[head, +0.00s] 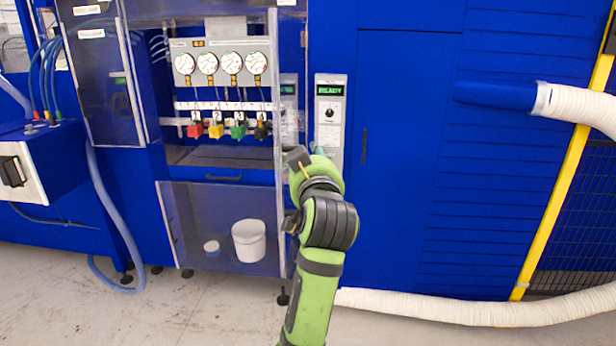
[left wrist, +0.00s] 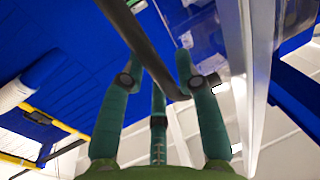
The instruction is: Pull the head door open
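A tall clear panel with a pale upright edge (head: 277,100) covers the gauge bay of the blue machine; it seems to be the head door. The pale edge also shows in the left wrist view (left wrist: 245,70). My green left arm reaches up to this edge, and its gripper (head: 300,160) is small and partly hidden by my wrist. In the left wrist view my left gripper (left wrist: 157,65) has its teal fingers spread apart. A dark bar (left wrist: 142,40), seemingly a handle, runs down between them; firm contact cannot be made out. My right gripper is out of view.
Several gauges (head: 208,63) and coloured valves (head: 216,131) sit behind the panel. A white bucket (head: 249,241) shows through the lower clear panel (head: 190,220). A control panel (head: 330,112) stands to the right. A white hose (head: 450,308) lies along the floor.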

